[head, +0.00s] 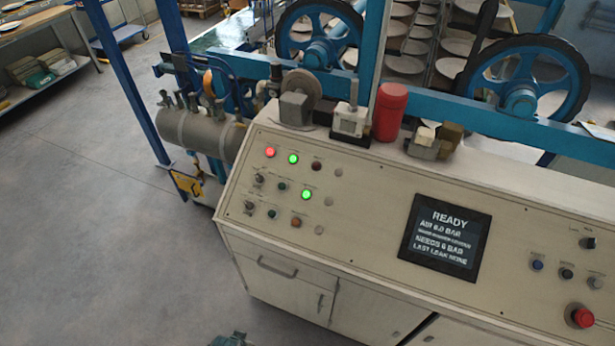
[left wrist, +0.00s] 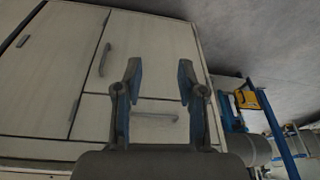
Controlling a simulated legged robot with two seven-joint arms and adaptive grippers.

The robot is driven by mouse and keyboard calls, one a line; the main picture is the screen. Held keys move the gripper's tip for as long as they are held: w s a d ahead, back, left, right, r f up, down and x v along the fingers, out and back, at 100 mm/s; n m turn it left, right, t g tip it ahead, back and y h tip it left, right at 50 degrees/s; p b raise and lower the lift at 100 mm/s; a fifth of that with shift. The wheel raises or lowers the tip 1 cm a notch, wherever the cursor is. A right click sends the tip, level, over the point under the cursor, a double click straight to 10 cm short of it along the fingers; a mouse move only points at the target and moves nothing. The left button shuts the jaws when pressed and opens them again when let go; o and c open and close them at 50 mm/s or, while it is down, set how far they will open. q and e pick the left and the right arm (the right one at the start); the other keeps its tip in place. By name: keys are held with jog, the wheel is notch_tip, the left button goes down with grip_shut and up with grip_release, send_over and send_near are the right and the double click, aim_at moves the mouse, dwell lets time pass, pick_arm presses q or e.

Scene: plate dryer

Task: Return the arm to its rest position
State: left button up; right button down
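My left gripper (left wrist: 159,80) shows in the left wrist view with its two fingers spread apart and nothing between them. Behind it are the pale cabinet doors and a drawer front (left wrist: 150,112) of the control console; how far off they are I cannot tell. In the head view only a small dark tip of my own hardware (head: 230,341) shows at the bottom edge, and I cannot tell which part it is. My right gripper is in neither view.
The console (head: 350,190) fills the middle and right, with lit buttons, a screen (head: 445,237) reading READY and a red stop button (head: 582,317). A grey tank (head: 200,130) and blue frame post (head: 130,85) stand left. Grey floor (head: 80,220) is clear at the left.

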pick_arm(q)
jog(key=s+f+g+b, duration=0.1)
jog(key=s+f, duration=0.2)
jog(key=f, duration=0.8)
jog(key=s+f, duration=0.2)
jog(key=f, duration=0.9)
jog(key=s+a+f+g+b, duration=0.1)
jog(key=s+a+f, duration=0.2)
jog(key=s+f, duration=1)
jog(key=s, duration=0.2)
jog(key=shift+s+a+f, duration=0.2)
jog(key=shift+s+f, duration=0.05)
jog(key=shift+s, duration=0.15)
